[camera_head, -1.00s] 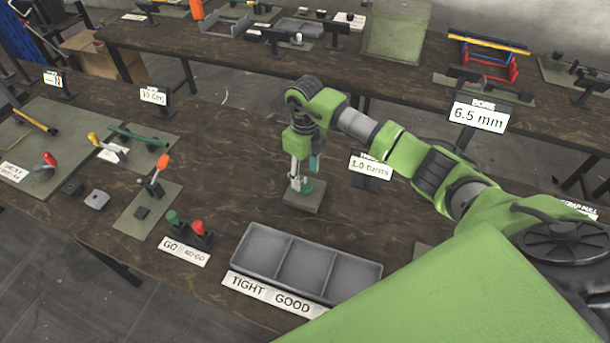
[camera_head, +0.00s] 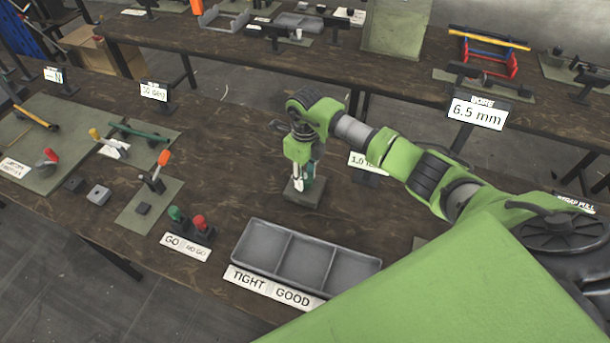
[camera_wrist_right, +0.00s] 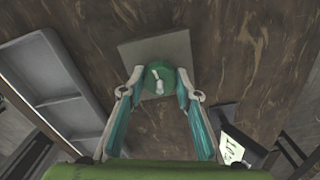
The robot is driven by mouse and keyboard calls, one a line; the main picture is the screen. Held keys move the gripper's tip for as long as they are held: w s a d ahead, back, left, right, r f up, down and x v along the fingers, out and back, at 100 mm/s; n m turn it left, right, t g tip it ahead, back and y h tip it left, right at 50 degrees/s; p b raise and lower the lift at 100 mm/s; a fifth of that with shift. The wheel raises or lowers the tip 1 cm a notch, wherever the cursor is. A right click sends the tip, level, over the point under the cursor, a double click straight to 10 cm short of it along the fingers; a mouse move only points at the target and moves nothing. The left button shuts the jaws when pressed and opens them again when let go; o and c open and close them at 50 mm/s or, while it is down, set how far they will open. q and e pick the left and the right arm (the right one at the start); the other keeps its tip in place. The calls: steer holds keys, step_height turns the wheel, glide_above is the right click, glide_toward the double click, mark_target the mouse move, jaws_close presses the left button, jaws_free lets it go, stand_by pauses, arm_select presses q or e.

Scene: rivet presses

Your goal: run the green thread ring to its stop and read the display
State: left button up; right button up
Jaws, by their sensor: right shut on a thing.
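The green thread ring (camera_wrist_right: 158,72) sits over a square grey-green base plate (camera_wrist_right: 183,44) in the right wrist view, with a pale pin at its middle. My right gripper (camera_wrist_right: 160,84) is shut on the ring, one finger on each side. In the head view my right gripper (camera_head: 304,180) points down at the base plate (camera_head: 306,198) and largely hides the ring. The small display (camera_head: 361,162) behind it is partly covered by my arm; "1.0" can be made out. It also shows tilted in the right wrist view (camera_wrist_right: 233,149). My left gripper is out of view.
A three-part grey tray (camera_head: 259,259) labelled TIGHT and GOOD stands in front. Green and red GO/NO GO gauges (camera_head: 188,223) are left of it. A BORE display (camera_head: 478,112) reading 6.5 mm stands behind my arm. Bare tabletop lies left of the base plate.

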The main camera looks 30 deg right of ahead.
steer(key=m+b, duration=0.1)
steer(key=m, duration=0.3)
steer(key=shift+m, duration=0.4)
steer(key=m+b, duration=0.1)
steer(key=m, duration=0.4)
steer(key=shift+d+m, duration=0.1)
steer(key=shift+m, duration=0.2)
steer(key=m, duration=1.1)
steer(key=shift+r, duration=0.1)
stand_by(1.0)
steer(key=o, duration=1.1)
